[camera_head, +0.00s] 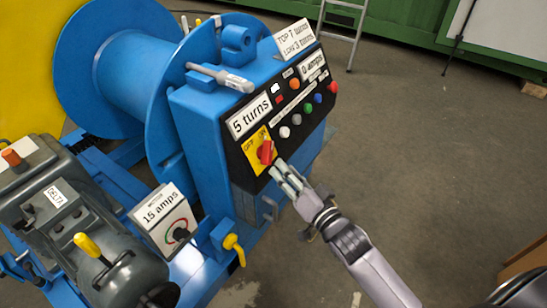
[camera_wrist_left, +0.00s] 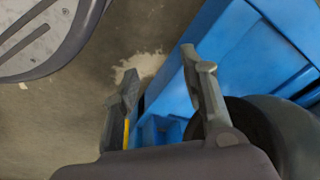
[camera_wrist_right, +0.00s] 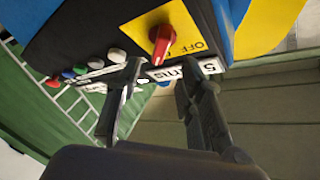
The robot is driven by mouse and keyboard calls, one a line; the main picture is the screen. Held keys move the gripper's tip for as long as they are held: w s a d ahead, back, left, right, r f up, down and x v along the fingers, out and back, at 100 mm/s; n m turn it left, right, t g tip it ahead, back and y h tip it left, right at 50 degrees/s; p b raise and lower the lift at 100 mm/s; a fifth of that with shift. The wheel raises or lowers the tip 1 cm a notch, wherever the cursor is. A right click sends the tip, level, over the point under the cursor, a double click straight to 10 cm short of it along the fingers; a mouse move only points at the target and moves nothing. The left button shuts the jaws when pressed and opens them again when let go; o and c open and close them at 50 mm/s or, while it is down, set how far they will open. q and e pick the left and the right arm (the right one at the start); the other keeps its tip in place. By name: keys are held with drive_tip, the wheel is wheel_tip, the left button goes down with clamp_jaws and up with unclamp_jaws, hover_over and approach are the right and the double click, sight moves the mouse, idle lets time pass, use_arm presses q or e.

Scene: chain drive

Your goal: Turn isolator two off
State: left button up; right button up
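A red rotary knob (camera_head: 266,152) sits on a yellow plate (camera_head: 254,158) marked OFF and ON, on the black front panel of a blue box. No label numbering it as isolator two is readable. The knob also shows in the right wrist view (camera_wrist_right: 162,45), just beyond my fingers, with OFF readable beside it. Its handle stands roughly upright in the head view. My right gripper (camera_head: 283,170) is open and empty, its fingertips close to the knob's lower right. I cannot tell whether they touch the panel. My left gripper (camera_wrist_left: 160,78) is open and empty in the left wrist view.
Several coloured buttons (camera_head: 308,107) and a "5 turns" sign (camera_head: 249,115) share the panel. A "15 amps" box (camera_head: 164,220) with a black knob and a grey motor (camera_head: 60,205) stand left. A blue drum (camera_head: 130,80) is behind.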

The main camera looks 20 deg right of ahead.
sight(271, 154)
drive_tip(key=x, duration=0.6)
drive_tip(key=shift+w+b, duration=0.3)
drive_tip(key=shift+w, duration=0.05)
use_arm(q)
drive_tip(key=shift+w+r, duration=0.2)
drive_tip(key=shift+r, duration=0.4)
drive_tip(key=shift+w+r, duration=0.2)
drive_tip(key=shift+r, duration=0.4)
use_arm(e)
drive_tip(key=shift+c, duration=0.6)
clamp_jaws()
